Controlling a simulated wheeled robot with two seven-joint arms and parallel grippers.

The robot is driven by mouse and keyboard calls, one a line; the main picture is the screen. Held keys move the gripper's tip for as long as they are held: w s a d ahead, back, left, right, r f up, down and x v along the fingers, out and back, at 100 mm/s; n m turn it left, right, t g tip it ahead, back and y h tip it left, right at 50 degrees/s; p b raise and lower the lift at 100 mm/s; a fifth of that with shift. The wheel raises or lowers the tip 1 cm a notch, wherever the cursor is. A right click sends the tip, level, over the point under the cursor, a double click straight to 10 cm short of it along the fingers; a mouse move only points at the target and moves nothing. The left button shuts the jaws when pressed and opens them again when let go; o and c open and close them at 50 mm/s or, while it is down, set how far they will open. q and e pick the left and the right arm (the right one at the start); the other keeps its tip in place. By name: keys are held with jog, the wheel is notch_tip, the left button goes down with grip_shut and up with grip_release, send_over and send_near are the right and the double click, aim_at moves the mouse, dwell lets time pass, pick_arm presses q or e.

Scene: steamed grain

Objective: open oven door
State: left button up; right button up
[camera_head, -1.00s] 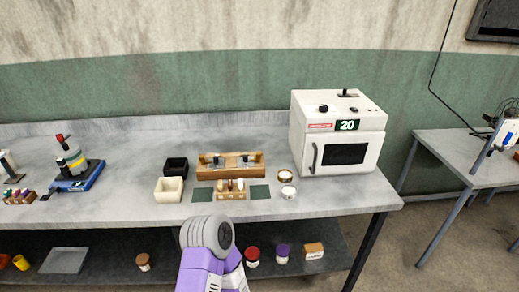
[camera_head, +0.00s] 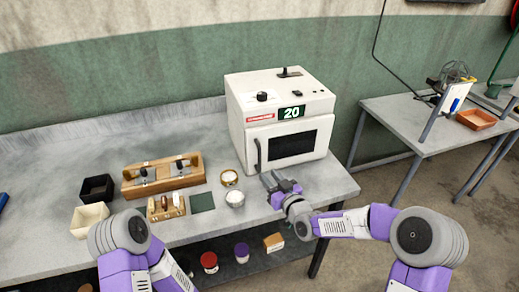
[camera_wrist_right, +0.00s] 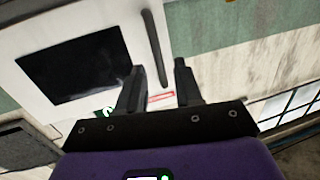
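The white oven (camera_head: 285,125) stands at the right end of the bench. Its door, with a dark window (camera_head: 293,144), looks shut. A dark vertical handle (camera_head: 257,155) is on the door's left side. My right gripper (camera_head: 270,180) is in front of the oven, just below and right of the handle. In the right wrist view its two fingers (camera_wrist_right: 160,80) are apart with nothing between them; the handle (camera_wrist_right: 153,48) lies beyond the fingertips, not gripped. The oven window (camera_wrist_right: 75,65) shows left of the fingers. My left arm is at the lower left; its gripper is out of view.
A round white-topped jar (camera_head: 235,199) and a brown-rimmed jar (camera_head: 229,177) stand left of my right gripper. A wooden rack (camera_head: 163,178), a black box (camera_head: 96,188) and a cream box (camera_head: 90,219) are farther left. A second table (camera_head: 400,115) is at the right.

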aim_at(260, 160)
jog(key=w+r, duration=0.2)
jog(key=shift+w+a+r+t, duration=0.1)
jog(key=shift+w+a+t, duration=0.2)
jog(key=shift+a+t, duration=0.1)
jog(key=x, duration=0.3)
jog(key=shift+w+a+f, duration=0.2)
jog(key=shift+w+a, duration=0.05)
jog(key=shift+a, duration=0.05)
jog(key=shift+x, duration=1.05)
jog(key=shift+d, duration=0.1)
jog(key=shift+c, duration=0.2)
grip_shut()
